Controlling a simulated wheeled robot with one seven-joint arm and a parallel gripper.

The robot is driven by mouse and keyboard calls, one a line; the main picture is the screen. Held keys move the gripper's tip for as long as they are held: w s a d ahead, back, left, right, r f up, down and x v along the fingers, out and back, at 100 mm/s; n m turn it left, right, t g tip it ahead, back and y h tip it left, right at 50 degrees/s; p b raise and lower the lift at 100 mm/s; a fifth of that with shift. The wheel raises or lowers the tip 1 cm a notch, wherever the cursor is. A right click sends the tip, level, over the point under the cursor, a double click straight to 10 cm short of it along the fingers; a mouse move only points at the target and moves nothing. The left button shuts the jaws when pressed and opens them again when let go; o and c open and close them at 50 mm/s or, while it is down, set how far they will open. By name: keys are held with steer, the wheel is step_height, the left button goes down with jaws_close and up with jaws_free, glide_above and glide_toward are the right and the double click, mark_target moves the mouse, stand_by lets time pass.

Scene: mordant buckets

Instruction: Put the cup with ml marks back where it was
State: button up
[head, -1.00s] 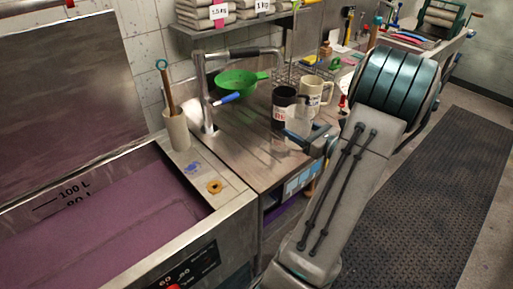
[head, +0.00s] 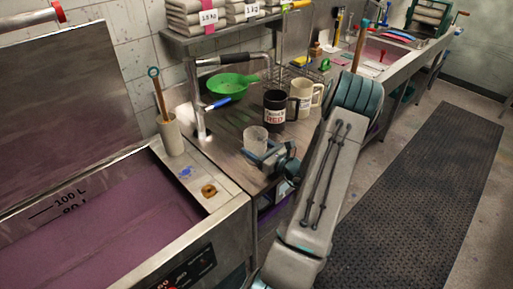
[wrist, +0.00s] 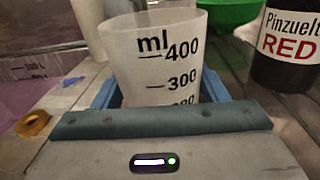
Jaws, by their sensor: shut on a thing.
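The translucent cup with ml marks (head: 256,141) is upright in my gripper (head: 268,158), over the near part of the wooden worktop (head: 228,137) and beside the vat's right rim. Whether its base touches the worktop is hidden. In the wrist view the cup (wrist: 152,62) shows "ml", 400 and 300, with the blue fingers of my gripper (wrist: 155,92) on both sides; its lower part is hidden behind the gripper body.
A black jar labelled RED (head: 275,108) and a cream mug (head: 302,97) stand behind the cup.

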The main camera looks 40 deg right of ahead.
steer(key=shift+f, duration=0.3)
steer(key=shift+f, duration=0.1)
steer(key=shift+f, duration=0.15)
steer(key=o, duration=1.3)
steer(key=shift+c, duration=0.2)
steer(key=shift+r, duration=0.2)
steer(key=shift+s, duration=0.15)
steer(key=s+d+b, duration=0.1)
steer(key=s+b, duration=0.1)
steer(key=s, duration=0.9)
steer(key=shift+s+d+b, duration=0.3)
steer(key=shift+d+b, duration=0.05)
steer(key=shift+d, duration=0.05)
